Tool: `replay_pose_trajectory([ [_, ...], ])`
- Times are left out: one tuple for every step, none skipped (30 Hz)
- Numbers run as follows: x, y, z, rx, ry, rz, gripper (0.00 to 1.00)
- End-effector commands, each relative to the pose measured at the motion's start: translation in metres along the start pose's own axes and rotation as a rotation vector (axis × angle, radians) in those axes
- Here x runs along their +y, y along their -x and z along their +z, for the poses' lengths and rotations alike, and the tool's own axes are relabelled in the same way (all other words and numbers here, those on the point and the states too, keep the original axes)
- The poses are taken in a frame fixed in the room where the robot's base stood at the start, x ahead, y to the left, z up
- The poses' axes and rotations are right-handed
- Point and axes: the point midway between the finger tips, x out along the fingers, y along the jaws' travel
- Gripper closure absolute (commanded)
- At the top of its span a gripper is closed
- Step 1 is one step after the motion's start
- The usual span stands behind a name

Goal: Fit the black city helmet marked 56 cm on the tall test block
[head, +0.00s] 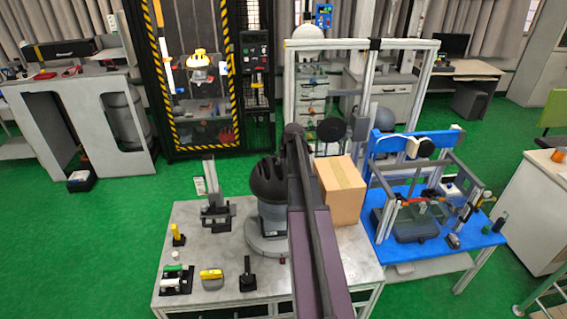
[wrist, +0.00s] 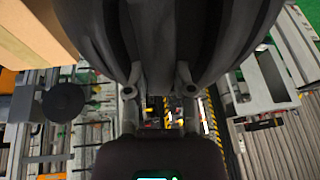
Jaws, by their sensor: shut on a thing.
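The black helmet (head: 268,178), dark and ribbed, is left of my arm in the head view. It is over a grey test block (head: 271,212) that stands on a round grey base (head: 262,243) on the table. I cannot tell whether the helmet is fully seated or slightly above the block. In the wrist view the helmet (wrist: 215,35) fills the top middle, close to my gripper (wrist: 158,75). My gripper is shut on the helmet's edge. My arm hides the gripper in the head view. No 56 cm marking is readable.
A cardboard box (head: 341,188) stands just right of my arm. A small stand (head: 217,210) and small tools are on the table's left part. A blue table (head: 420,245) with a frame is at right. A caged tower (head: 196,75) holding a yellow helmet stands behind.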

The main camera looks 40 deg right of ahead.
Motion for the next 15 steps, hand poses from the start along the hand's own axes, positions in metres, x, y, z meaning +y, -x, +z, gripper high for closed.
replay_pose_trajectory([
  [0.001,-0.007,0.003,0.000,0.000,0.000,1.00],
  [0.001,-0.009,0.004,0.000,-0.001,0.000,1.00],
  [0.002,-0.011,0.005,0.000,-0.001,0.000,1.00],
  [0.002,-0.013,0.005,0.000,-0.001,0.000,1.00],
  [0.002,-0.015,0.006,0.000,-0.001,0.000,1.00],
  [0.003,-0.018,0.007,0.000,-0.001,0.000,1.00],
  [0.003,-0.020,0.008,0.001,-0.001,0.000,1.00],
  [0.003,-0.022,0.009,0.001,-0.001,0.000,1.00],
  [0.004,-0.024,0.010,0.001,-0.001,0.000,1.00],
  [0.004,-0.026,0.011,0.001,-0.001,0.000,1.00],
  [0.004,-0.028,0.012,0.001,-0.001,0.000,1.00],
  [0.004,-0.031,0.013,0.001,-0.001,0.000,1.00],
  [0.005,-0.033,0.014,0.001,-0.001,0.000,1.00],
  [0.005,-0.034,0.014,0.001,-0.001,0.000,1.00],
  [0.005,-0.037,0.015,0.001,-0.001,0.000,1.00],
])
